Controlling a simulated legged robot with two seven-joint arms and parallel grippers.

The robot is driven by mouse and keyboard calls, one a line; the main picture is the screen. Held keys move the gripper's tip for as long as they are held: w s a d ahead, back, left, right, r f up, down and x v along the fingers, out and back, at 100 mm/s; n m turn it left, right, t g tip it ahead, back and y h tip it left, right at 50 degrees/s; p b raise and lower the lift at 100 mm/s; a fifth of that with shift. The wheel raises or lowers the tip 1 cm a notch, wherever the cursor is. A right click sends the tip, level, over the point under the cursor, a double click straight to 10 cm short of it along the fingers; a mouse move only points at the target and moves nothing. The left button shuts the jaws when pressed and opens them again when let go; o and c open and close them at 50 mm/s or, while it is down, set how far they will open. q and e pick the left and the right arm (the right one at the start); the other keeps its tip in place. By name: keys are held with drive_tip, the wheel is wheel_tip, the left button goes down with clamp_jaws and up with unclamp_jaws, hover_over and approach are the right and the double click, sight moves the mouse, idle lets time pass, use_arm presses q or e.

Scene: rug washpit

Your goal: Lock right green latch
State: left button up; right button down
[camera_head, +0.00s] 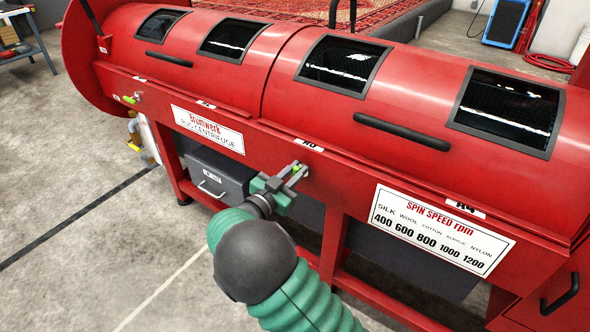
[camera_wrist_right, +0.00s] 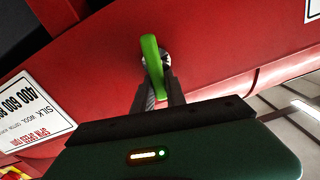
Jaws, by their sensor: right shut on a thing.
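The right green latch (camera_head: 296,168) sits on the front beam of the red rug centrifuge (camera_head: 345,180), just below a small white label. Most of it is hidden by my gripper in the head view. In the right wrist view the green latch handle (camera_wrist_right: 151,58) stands out from a round metal pivot on the red panel. My right gripper (camera_head: 292,174) is shut on the latch handle, and its fingers (camera_wrist_right: 157,90) close around the handle's near end. My left gripper is in neither view.
Another green latch (camera_head: 129,99) is at the left end of the beam. A spin speed sign (camera_head: 440,228) is to the right of my gripper, and a grey drawer box (camera_head: 213,180) hangs below left. Black handles (camera_head: 402,131) stick out from the lids. Open concrete floor lies in front.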

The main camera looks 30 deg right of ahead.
drive_tip(key=m, duration=0.3)
drive_tip(key=shift+s+f+m, duration=0.3)
drive_tip(key=shift+s, duration=0.1)
drive_tip(key=m+b, duration=0.1)
drive_tip(key=m, duration=0.1)
drive_tip(key=f+m+b, duration=0.1)
drive_tip(key=m, duration=0.2)
drive_tip(key=s+m+b, duration=0.1)
drive_tip(key=m, duration=0.2)
drive_tip(key=shift+d+f+b, duration=0.25)
drive_tip(key=shift+f+b, duration=0.15)
drive_tip(key=shift+s+f+m+b, duration=0.1)
drive_tip(key=shift+f+m+b, duration=0.1)
drive_tip(key=shift+m+b, duration=0.75)
drive_tip(key=shift+s+f+m+b, duration=0.15)
drive_tip(key=shift+m+b, duration=0.5)
drive_tip(key=shift+m, duration=0.5)
drive_tip(key=shift+w, duration=0.1)
drive_tip(key=c, duration=1.4)
unclamp_jaws()
drive_tip(key=shift+o, duration=0.2)
drive_tip(key=shift+r, duration=0.2)
